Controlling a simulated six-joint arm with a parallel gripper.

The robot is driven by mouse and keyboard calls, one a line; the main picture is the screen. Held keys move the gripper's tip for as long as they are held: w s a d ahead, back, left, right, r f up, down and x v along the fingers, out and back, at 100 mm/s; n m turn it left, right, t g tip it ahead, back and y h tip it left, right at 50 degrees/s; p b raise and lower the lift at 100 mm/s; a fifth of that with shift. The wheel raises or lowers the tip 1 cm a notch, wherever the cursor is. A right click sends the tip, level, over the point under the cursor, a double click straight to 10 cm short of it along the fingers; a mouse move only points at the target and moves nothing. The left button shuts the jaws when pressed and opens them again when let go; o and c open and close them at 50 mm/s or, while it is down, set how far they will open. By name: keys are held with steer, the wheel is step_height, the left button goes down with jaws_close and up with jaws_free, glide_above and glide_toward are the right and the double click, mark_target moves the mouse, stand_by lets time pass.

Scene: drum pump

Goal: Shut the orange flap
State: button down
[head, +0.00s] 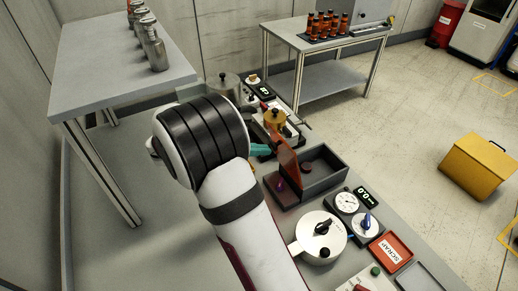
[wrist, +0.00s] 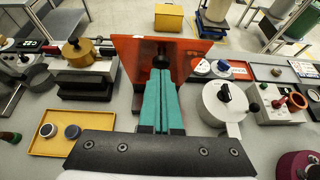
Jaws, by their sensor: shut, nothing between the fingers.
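The orange flap (head: 288,156) stands upright, slightly tilted, at the left side of an open dark grey box (head: 325,181) in the head view. In the wrist view the orange flap (wrist: 133,62) fills the upper middle as a broad panel. My gripper (head: 268,149) is to the left of the flap, its teal fingers pointing at it. In the wrist view my gripper (wrist: 161,73) is shut and empty, its tips close to a dark round part at the flap. I cannot tell whether they touch. The box's inside is hidden in the wrist view.
A white round lidded pot (head: 320,238), a dial unit (head: 347,203) and a red scrap tray (head: 391,251) stand near the box. A brass-coloured pot (head: 275,119) stands behind my gripper. A yellow tray (wrist: 65,137) lies left in the wrist view.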

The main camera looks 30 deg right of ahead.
steer(key=d+r+y, duration=0.1)
steer(key=d, duration=0.1)
steer(key=d+r+y, duration=0.1)
steer(key=d+y, duration=0.1)
steer(key=d+r+y, duration=0.1)
steer(key=d, duration=0.2)
steer(key=d+f+y, duration=0.4)
steer(key=d+y, duration=0.1)
steer(key=d, duration=1)
steer(key=shift+d+f, duration=1.05)
steer(key=shift+f, duration=0.5)
steer(key=shift+d+f, duration=1.05)
steer(key=shift+f, duration=0.45)
steer(key=shift+d+f, duration=1.05)
steer(key=shift+f, duration=0.5)
